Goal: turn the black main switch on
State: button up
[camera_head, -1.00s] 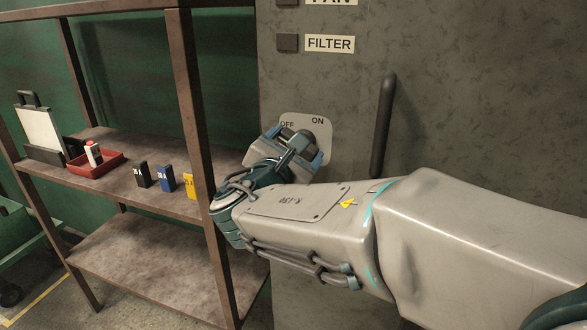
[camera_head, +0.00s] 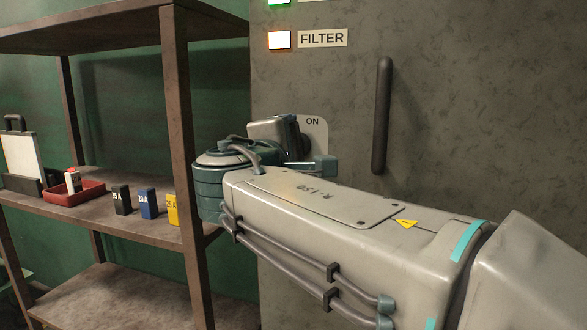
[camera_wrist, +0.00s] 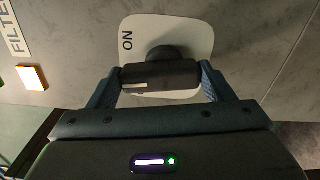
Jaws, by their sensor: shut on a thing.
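The black main switch (camera_wrist: 160,74) shows in the wrist view as a dark bar handle on a round black hub, in front of a pale plate (camera_wrist: 195,35) marked ON. My gripper (camera_wrist: 160,82) is shut on the handle, with one blue-grey finger at each end of it. In the head view my gripper (camera_head: 305,160) is at the plate (camera_head: 317,127) on the grey cabinet. My wrist hides the switch and the OFF mark there; only ON can be read.
On the cabinet the FILTER lamp (camera_head: 280,40) glows orange-white, and a green lamp (camera_head: 279,2) is lit above it. A dark vertical bar handle (camera_head: 382,115) stands right of the plate. A brown shelf (camera_head: 185,120) at the left holds a red tray (camera_head: 88,193) and several small coloured blocks.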

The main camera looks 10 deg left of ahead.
jog(key=shift+f+m+b, duration=0.1)
jog(key=shift+m+b, duration=0.75)
jog(key=shift+m, duration=0.05)
jog(key=o, duration=1)
jog(key=shift+s, duration=0.1)
jog(key=s, duration=0.4)
jog(key=s+p, duration=0.1)
jog(key=s, duration=0.4)
jog(key=s+a, duration=0.1)
jog(key=s, duration=0.3)
jog(key=shift+s+p, duration=0.3)
jog(key=shift+p, duration=0.1)
